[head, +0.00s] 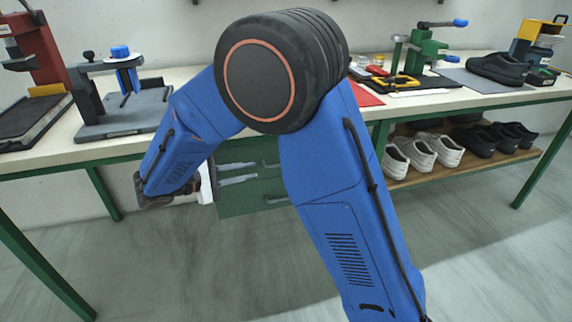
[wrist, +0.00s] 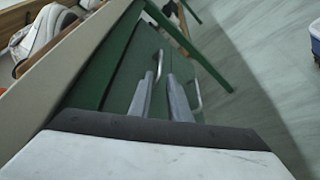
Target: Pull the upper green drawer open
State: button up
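The green drawer unit hangs under the bench, with an upper drawer (head: 262,156) and a lower drawer (head: 245,203); both look shut. The upper drawer's metal handle (head: 270,164) also shows in the wrist view (wrist: 159,64). The lower handle (head: 276,199) is at the right in the wrist view (wrist: 197,97). My gripper (head: 257,172) is in front of the drawers, its two grey fingers apart. In the wrist view my gripper (wrist: 159,76) has the upper handle showing between its fingertips; I cannot tell whether they touch it. My arm hides part of the unit.
The bench top (head: 60,158) overhangs the drawers. A green bench leg (head: 104,192) stands to the left. A shelf (head: 410,178) with white and black shoes is at the right. The floor (head: 180,270) in front is clear.

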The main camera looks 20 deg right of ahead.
aim_at(265, 154)
jog(key=x, duration=1.4)
jog(key=shift+d, duration=0.3)
grip_shut()
